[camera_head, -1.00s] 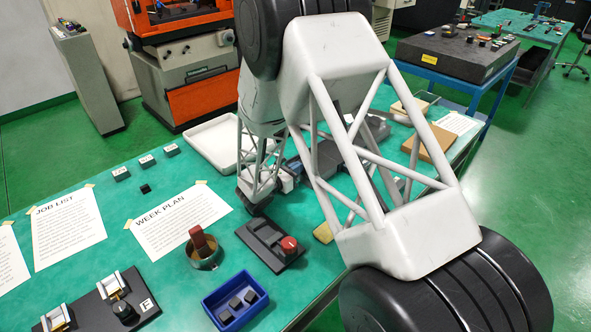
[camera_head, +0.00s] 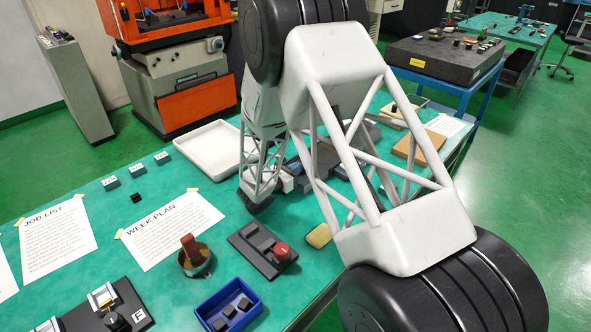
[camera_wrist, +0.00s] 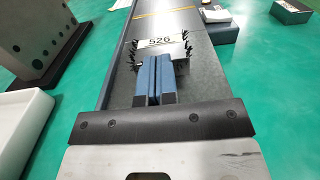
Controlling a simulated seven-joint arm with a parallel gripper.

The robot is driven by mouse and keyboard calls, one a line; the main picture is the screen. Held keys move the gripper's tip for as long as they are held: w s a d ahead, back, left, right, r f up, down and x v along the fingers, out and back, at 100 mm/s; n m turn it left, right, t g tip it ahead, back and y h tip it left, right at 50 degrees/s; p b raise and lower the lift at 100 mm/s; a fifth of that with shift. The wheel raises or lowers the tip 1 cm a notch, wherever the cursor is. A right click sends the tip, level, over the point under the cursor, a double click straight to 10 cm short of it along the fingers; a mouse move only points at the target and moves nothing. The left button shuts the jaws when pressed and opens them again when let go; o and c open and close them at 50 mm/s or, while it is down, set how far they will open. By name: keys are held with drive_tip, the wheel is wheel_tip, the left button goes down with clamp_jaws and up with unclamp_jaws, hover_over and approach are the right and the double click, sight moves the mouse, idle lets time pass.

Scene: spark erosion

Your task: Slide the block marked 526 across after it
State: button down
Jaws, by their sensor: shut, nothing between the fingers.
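The block marked 526 (camera_wrist: 160,43) shows in the wrist view, just ahead of my fingertips. It has a white label on top and dark, jagged edges at both sides. It sits on a long dark grey track (camera_wrist: 118,78) with a blue side. My gripper (camera_wrist: 155,62) is shut and empty, its two blue fingers side by side and pointing at the block's near side. I cannot tell whether the fingertips touch it. In the head view my arm hides the gripper, and I cannot make out the block.
A holed grey plate (camera_wrist: 40,35) and white tray (camera_wrist: 22,125) flank the left. A blue bin (camera_head: 229,307) and red-knobbed base (camera_head: 262,250) stand nearer.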

drive_tip(key=shift+s+a, duration=0.1)
drive_tip(key=shift+v, duration=4.85)
drive_tip(key=shift+r, duration=0.1)
